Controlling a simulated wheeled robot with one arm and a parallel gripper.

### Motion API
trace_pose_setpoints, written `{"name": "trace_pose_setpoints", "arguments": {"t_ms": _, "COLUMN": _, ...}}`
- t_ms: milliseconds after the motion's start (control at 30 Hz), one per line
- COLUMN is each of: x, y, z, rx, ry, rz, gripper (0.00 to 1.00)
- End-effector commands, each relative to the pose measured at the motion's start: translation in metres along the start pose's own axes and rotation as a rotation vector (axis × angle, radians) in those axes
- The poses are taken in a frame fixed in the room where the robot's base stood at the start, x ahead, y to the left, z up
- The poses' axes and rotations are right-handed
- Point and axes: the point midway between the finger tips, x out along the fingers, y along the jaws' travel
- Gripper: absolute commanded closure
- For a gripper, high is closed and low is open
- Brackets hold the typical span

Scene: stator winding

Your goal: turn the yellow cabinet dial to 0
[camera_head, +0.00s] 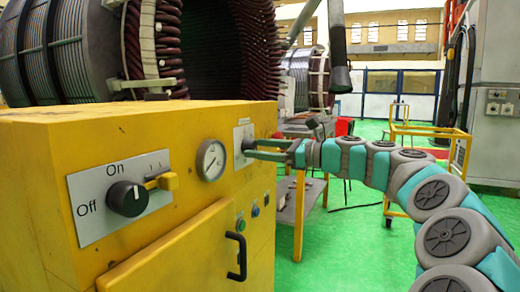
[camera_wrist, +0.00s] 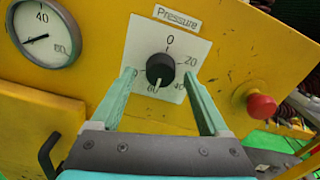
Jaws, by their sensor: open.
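The yellow cabinet (camera_head: 150,130) fills the left of the head view. Its black pressure dial (camera_wrist: 160,68) sits on a white plate (camera_wrist: 150,35) marked from 0 at the top, with 20, 40 and 60 readable. The dial's white pointer faces down, near the 60. My gripper (camera_wrist: 160,78) is open, with one teal finger on each side of the dial; whether they touch it I cannot tell. In the head view my gripper (camera_head: 262,147) reaches the plate (camera_head: 243,143) on the cabinet's right side, and the dial is mostly hidden.
A pressure gauge (camera_wrist: 42,34) is left of the dial and a red button (camera_wrist: 261,106) is right of it. An Off/On switch (camera_head: 128,198) and a black door handle (camera_head: 237,256) are on the cabinet. A yellow-framed cart (camera_head: 430,130) stands behind my arm.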

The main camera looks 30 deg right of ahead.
Motion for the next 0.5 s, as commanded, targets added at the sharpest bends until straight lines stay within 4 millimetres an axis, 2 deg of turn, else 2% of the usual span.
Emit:
{"name": "trace_pose_setpoints", "arguments": {"t_ms": 267, "x": 0.0046, "y": -0.0006, "z": 0.0, "rx": 0.0, "ry": 0.0, "rz": -0.002, "gripper": 0.21}}
{"name": "trace_pose_setpoints", "arguments": {"t_ms": 500, "x": 0.0045, "y": -0.0006, "z": -0.0001, "rx": -0.001, "ry": 0.0, "rz": -0.002, "gripper": 0.46}}
